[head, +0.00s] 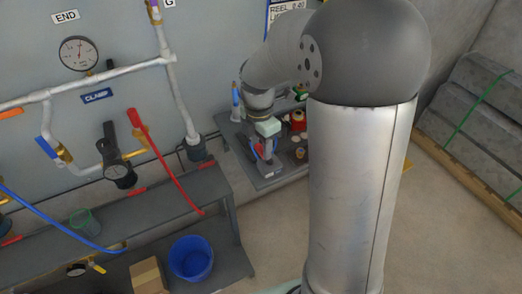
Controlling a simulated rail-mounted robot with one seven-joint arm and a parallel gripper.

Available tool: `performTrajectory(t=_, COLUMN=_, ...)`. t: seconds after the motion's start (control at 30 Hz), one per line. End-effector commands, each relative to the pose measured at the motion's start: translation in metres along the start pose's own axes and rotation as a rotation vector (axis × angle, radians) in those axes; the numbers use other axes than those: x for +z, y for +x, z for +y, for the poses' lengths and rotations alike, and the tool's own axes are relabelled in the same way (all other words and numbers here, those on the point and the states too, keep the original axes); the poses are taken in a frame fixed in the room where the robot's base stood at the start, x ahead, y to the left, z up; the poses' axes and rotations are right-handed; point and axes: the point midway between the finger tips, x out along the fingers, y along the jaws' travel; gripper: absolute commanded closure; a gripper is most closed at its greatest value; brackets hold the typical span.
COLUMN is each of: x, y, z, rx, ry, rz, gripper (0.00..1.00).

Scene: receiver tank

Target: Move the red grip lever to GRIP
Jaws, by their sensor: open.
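No label reading GRIP can be made out, and I cannot tell for sure which red part is the grip lever. A red handle (137,118) is on the pipework at the wall, with a red hose running down right from below it. A small red object (297,121) stands on the dark low table (238,133), partly hidden by my arm. My gripper (265,166) points down over this table, left of the small red object, and is apart from the wall handle. Its fingertips are small and crowded by nearby parts. I cannot see it holding anything.
A dark bench (185,192) runs along the wall, with a black-handled valve (119,172) above it. A blue bucket (191,258) and a cardboard box (147,276) are on its lower shelf. A pressure gauge (78,53) is on the wall. Grey slabs (485,110) lie at right.

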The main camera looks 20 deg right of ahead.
Motion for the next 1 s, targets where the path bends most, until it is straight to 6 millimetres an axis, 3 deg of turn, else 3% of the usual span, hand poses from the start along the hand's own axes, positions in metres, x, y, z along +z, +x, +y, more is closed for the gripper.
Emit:
performTrajectory(t=0.2, x=0.000, y=0.021, z=0.000, rx=-0.001, ry=-0.001, rz=0.001, gripper=0.59)
performTrajectory(t=0.53, x=0.000, y=0.024, z=0.000, rx=0.001, ry=0.000, rz=0.000, gripper=0.59)
performTrajectory(t=0.67, x=0.000, y=0.024, z=0.000, rx=0.001, ry=0.000, rz=0.000, gripper=0.96)
performTrajectory(t=0.7, x=0.000, y=0.024, z=0.000, rx=0.001, ry=0.000, rz=0.000, gripper=1.00)
performTrajectory(t=1.0, x=-0.005, y=0.023, z=0.003, rx=0.005, ry=-0.014, rz=0.022, gripper=1.00)
